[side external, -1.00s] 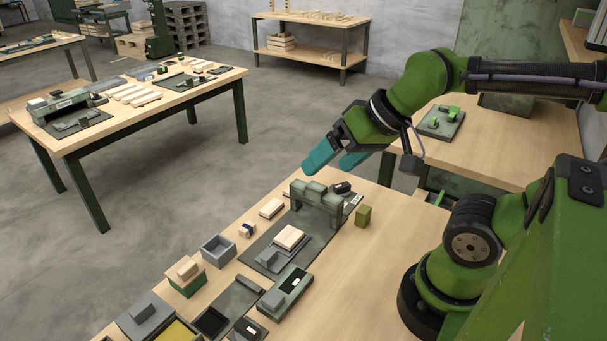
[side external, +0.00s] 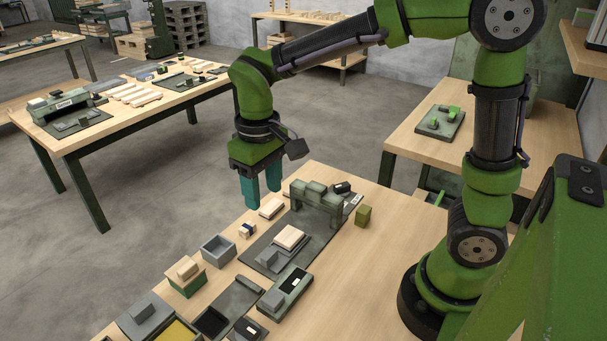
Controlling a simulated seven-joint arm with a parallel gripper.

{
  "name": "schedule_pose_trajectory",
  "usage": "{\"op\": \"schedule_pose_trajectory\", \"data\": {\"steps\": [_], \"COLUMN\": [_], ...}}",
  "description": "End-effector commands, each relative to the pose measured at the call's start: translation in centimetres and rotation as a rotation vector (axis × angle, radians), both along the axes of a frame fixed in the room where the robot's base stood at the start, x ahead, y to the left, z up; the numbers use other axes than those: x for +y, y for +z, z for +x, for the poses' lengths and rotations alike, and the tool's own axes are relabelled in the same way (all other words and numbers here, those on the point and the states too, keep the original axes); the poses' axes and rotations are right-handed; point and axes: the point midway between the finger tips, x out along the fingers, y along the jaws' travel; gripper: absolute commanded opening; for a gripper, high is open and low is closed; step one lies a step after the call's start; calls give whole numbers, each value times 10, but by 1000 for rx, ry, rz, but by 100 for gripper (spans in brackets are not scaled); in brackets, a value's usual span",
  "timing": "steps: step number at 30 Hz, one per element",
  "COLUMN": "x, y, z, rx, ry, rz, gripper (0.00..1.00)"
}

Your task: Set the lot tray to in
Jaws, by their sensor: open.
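I cannot tell for sure which thing is the lot tray. A small grey open-topped box (side external: 218,262) stands at the bench's left edge, and a dark open tray (side external: 211,322) lies nearer the front. A grey tray with a yellow floor (side external: 178,332) is cut off by the bottom edge. My gripper (side external: 262,199) points down with its two teal fingers apart and nothing between them.
A pale block (side external: 289,238) rests on a dark mat near a green device with a small display (side external: 285,293). An olive block (side external: 363,216) stands right of the arch. A green box with wooden pieces (side external: 187,281) is at the left. The bench's right side is clear.

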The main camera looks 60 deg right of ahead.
Motion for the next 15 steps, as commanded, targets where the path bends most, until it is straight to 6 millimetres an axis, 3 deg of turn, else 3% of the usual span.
{"op": "schedule_pose_trajectory", "data": {"steps": [5, 15], "x": [-1, -1], "y": [-22, -96], "z": [-3, -3], "rx": [13, 13], "ry": [-1, -1], "rz": [-2, -1], "gripper": [51, 51]}}
